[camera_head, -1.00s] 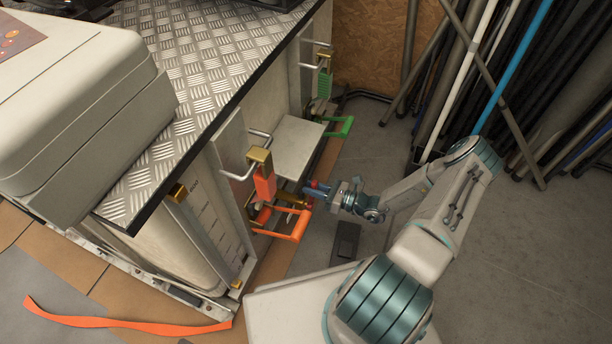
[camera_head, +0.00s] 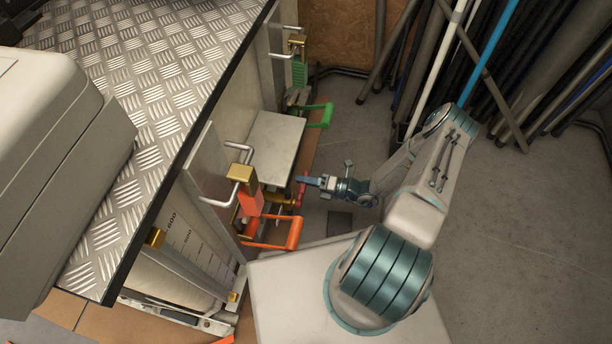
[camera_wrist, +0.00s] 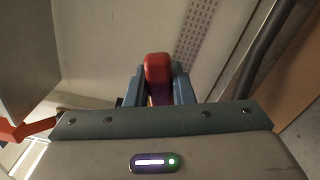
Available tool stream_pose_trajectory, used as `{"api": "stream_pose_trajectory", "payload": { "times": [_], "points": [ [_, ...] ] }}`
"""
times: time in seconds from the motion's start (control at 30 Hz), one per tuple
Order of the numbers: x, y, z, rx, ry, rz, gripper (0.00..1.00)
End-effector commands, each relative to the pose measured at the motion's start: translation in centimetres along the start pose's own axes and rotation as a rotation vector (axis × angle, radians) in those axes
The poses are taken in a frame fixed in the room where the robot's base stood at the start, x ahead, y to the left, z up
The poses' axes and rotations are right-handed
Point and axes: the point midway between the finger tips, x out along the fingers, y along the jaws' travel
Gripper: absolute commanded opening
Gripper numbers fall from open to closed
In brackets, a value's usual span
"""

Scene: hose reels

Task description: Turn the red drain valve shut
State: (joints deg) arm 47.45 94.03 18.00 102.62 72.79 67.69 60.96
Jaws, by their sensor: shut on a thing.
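The red drain valve (camera_head: 299,200) sits low beside the cabinet, at the end of a brass fitting (camera_head: 280,199). Its red handle stands close to my gripper (camera_head: 303,180), which reaches it from the right. In the wrist view the red handle (camera_wrist: 158,72) lies between the two blue-grey fingers (camera_wrist: 158,88), and they are shut on it. The lower part of the handle and the valve stem are hidden there by my gripper body. How far the valve is turned cannot be told.
An orange lever (camera_head: 293,233) sits just below the valve and a green lever (camera_head: 325,115) above it. A grey shelf plate (camera_head: 275,148) projects near the valve. Pipes (camera_head: 480,70) lean at the back right. The floor (camera_head: 500,240) at right is clear.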

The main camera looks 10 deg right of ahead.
Motion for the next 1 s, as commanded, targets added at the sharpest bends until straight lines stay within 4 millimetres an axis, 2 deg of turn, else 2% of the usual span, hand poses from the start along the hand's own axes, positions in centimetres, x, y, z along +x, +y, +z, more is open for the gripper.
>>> {"api": "stream_pose_trajectory", "payload": {
  "times": [0.1, 0.43, 1.0],
  "points": [
    [-0.3, -1.1, -0.3, 0.093, 0.001, -0.008, 0.0],
    [-0.5, -2.3, -0.9, 0.282, 0.004, -0.008, 0.0],
    [-0.5, -2.6, -1.1, 0.351, 0.002, -0.009, 0.0]
  ]
}}
